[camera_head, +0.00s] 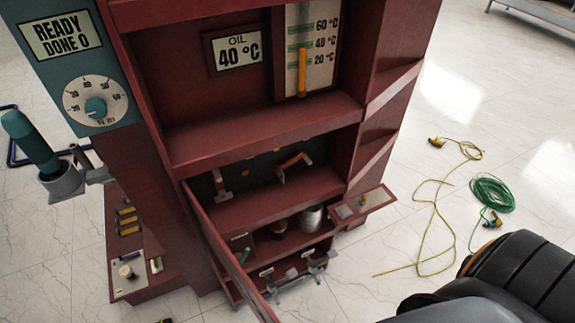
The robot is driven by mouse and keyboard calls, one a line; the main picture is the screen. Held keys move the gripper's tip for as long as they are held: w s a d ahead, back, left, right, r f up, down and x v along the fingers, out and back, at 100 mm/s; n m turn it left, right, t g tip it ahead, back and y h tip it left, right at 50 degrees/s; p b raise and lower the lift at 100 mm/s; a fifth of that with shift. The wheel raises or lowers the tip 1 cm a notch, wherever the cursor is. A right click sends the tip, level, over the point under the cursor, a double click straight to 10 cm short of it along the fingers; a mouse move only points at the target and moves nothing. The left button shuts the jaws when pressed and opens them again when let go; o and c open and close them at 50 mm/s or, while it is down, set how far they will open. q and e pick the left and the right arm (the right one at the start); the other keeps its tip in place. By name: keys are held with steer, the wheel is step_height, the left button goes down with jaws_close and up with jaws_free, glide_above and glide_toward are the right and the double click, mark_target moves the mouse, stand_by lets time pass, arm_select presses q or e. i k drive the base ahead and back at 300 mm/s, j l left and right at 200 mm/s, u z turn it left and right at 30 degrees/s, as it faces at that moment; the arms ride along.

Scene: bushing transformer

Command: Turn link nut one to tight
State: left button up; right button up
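The link nuts cannot be picked out for sure. Small pale metal fittings (290,272) sit low in the red cabinet (262,138), too small to tell apart. A teal-handled tool (28,143) stands in a grey cup-shaped holder (62,181) at the cabinet's left. Above it, a teal panel carries a display (61,35) reading "READY DONE 0" and a dial (95,103) marked in Nm. A dark, rounded arm part of mine fills the bottom right corner. Neither of my grippers is in view.
A red door (225,247) stands open toward me. Orange-handled parts (293,164) sit on the middle shelf. A small flap (362,204) juts out at right. A yellow cable (431,184) and green coil (491,194) lie on the pale floor. An oil display (239,50) reads 40 °C.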

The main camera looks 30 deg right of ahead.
mark_target(279, 172)
steer(key=z, duration=0.75)
steer(key=k+l+u, duration=0.15)
steer(key=k+l, duration=0.1)
steer(key=k, duration=0.05)
